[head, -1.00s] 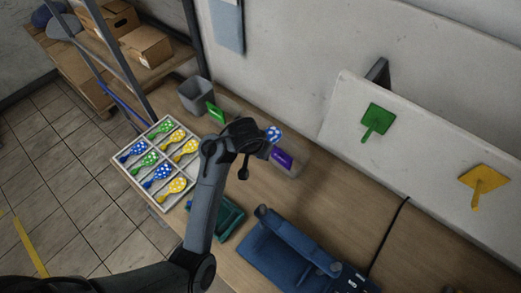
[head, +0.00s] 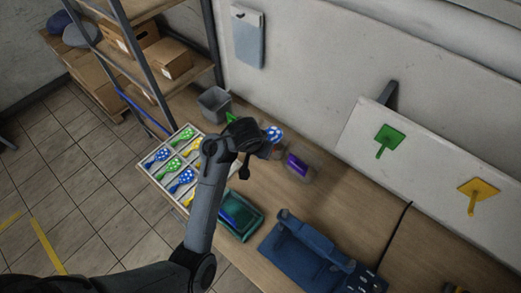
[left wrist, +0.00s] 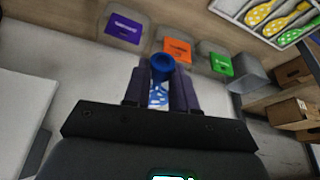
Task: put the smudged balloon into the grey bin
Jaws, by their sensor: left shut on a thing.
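My left gripper (head: 262,142) is shut on a blue balloon (head: 274,133) with white spots, held above the bench. In the left wrist view the balloon's blue neck end (left wrist: 162,64) points up between the fingers. Whether it bears a smudge is too small to tell. The grey bin (head: 214,104) stands on the bench to the left of and beyond the gripper, apart from the balloon. A grey container that looks like it shows at the right in the left wrist view (left wrist: 248,74). My right gripper is not in view.
Clear bins with purple (head: 297,165), orange (left wrist: 178,50) and green (left wrist: 221,64) labels stand along the wall. A divided tray (head: 160,180) of spotted balloons lies left of my arm. A teal tray (head: 252,226) and a blue machine (head: 305,250) are nearer. A shelf rack (head: 147,75) stands left.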

